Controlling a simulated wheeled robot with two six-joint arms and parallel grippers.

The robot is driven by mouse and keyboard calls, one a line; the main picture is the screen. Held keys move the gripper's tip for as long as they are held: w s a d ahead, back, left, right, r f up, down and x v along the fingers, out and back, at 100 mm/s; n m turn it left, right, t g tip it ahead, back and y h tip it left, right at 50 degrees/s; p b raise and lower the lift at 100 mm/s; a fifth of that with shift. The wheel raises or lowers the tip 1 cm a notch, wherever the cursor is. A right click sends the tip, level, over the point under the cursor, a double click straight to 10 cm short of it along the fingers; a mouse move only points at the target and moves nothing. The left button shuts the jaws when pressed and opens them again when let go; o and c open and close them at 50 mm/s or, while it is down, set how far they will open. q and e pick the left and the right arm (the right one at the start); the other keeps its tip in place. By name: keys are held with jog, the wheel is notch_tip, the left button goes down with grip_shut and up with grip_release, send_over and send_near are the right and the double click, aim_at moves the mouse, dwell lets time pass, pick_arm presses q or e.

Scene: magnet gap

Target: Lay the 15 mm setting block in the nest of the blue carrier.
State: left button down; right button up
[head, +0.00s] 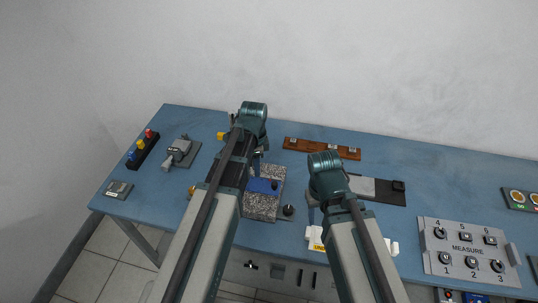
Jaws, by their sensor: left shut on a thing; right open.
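The blue carrier (264,186) lies on a speckled granite plate (262,208) at the middle of the bench. My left gripper (257,166) points down just above the carrier's back edge. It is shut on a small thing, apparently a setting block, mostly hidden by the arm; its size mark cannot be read. Whether it touches the carrier or its nest cannot be told. My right gripper (311,207) is open and empty, to the right of the granite plate. A brown wooden rack (312,147) behind holds small metal blocks, with a gap between the left one and the others.
A grey panel marked MEASURE (465,252) stands at the right. A grey and black flat piece (388,192) lies behind my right arm. A grey instrument (180,152) and a button strip (143,149) are at the left. A black knob (288,210) is beside the granite plate.

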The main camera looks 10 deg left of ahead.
aim_at(257, 184)
pick_arm(q)
jog(key=shift+s+a+r, duration=0.1)
jog(key=shift+s+a, duration=0.1)
jog(key=shift+s, duration=0.4)
jog(key=m, duration=0.3)
jog(key=shift+d+m, duration=0.25)
jog(key=shift+m, duration=0.15)
jog(key=shift+f+m, duration=0.25)
jog(key=shift+m, duration=0.15)
notch_tip(257, 184, down, 5)
jog(key=b, duration=0.5)
jog(key=shift+f+b, duration=0.25)
jog(key=shift+b, duration=0.15)
